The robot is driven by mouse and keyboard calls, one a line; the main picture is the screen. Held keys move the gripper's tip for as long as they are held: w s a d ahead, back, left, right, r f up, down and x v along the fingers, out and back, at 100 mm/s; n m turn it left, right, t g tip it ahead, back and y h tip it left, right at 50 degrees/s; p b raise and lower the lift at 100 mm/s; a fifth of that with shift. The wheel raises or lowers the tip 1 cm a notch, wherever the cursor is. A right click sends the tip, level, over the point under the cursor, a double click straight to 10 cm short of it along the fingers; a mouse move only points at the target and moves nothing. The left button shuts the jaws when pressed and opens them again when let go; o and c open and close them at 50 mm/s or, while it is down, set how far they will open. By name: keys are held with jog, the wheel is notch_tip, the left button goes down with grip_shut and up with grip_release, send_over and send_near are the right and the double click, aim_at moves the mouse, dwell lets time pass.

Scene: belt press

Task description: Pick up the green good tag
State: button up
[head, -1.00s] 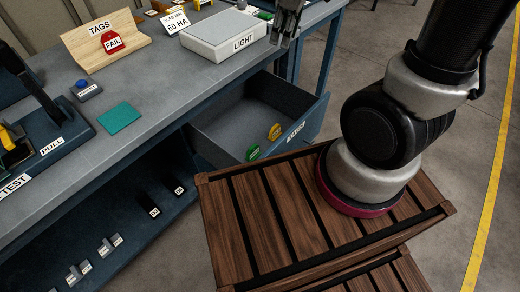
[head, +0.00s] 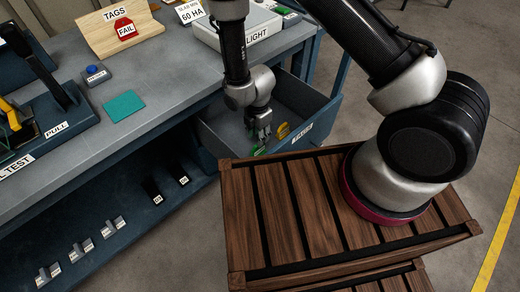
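The green tag (head: 258,151) is in the open drawer (head: 210,142), near its front wall, and is partly hidden by my gripper. A yellow tag (head: 283,131) stands just to the right of it in the same drawer. My gripper (head: 263,138) points down into the drawer, with its fingertips right above or at the green tag. I cannot tell whether the fingers touch the tag or how far apart they are.
The wooden TAGS stand (head: 125,25) on the bench holds a red FAIL tag (head: 126,29). The LIGHT box (head: 240,32) is behind my arm. A teal pad (head: 124,106) lies on the bench. A slatted wooden crate (head: 290,215) stands in front of the drawer.

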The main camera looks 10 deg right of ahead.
aim_at(258, 149)
jog(key=f, duration=0.6)
jog(key=shift+s, duration=0.2)
grip_shut()
